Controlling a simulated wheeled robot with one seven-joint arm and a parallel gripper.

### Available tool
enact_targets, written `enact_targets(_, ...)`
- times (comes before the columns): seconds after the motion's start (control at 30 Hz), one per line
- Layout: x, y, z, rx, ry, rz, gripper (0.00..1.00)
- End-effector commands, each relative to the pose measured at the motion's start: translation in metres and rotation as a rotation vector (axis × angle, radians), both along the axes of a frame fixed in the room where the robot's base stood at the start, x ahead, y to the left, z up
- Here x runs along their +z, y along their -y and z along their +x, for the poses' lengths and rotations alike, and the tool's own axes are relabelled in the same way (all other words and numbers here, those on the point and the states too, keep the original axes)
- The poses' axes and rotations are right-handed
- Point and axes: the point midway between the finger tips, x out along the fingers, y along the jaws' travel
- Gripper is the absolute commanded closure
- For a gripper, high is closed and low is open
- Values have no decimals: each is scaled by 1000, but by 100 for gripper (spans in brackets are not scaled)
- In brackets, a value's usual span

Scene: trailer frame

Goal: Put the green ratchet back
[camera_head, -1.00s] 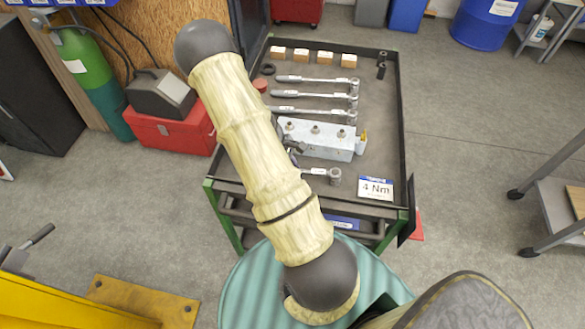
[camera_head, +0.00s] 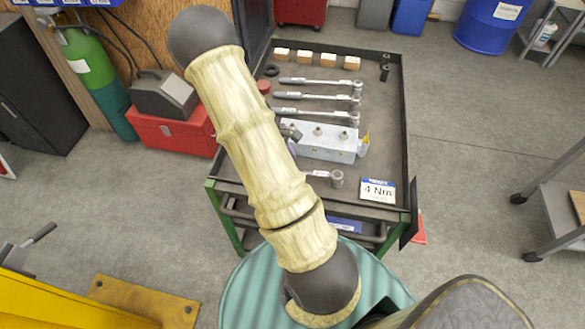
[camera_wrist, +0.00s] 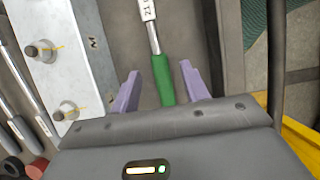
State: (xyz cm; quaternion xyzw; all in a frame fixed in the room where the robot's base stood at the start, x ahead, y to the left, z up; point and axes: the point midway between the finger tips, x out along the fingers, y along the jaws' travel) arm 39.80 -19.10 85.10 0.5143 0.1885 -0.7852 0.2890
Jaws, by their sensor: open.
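The green ratchet shows in the wrist view, with its green handle (camera_wrist: 162,80) between my gripper's two purple fingers and its silver shaft running up to a white label. My gripper (camera_wrist: 160,82) is open, with a finger on each side of the handle and a gap to each. In the head view my arm hides the handle; the ratchet's silver head (camera_head: 336,179) shows on the cart's grey top, near the "4 Nm" card (camera_head: 378,190). The metal block (camera_head: 330,146) with bolts lies just behind it, and left of the handle in the wrist view.
The tool cart (camera_head: 404,120) has a raised dark rim. Several silver wrenches (camera_head: 318,84) lie behind the block. Wooden blocks (camera_head: 327,58) line the back edge. The cart's right strip is mostly clear.

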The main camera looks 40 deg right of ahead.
Motion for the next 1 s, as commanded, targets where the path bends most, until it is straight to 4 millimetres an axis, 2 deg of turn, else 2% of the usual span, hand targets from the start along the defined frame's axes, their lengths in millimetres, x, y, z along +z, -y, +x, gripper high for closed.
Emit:
enact_targets(0.2,40,-10,14,0,5,0,55)
enact_targets(0.4,61,-19,21,3,1,0,55)
enact_targets(1.0,64,-19,22,2,0,0,55)
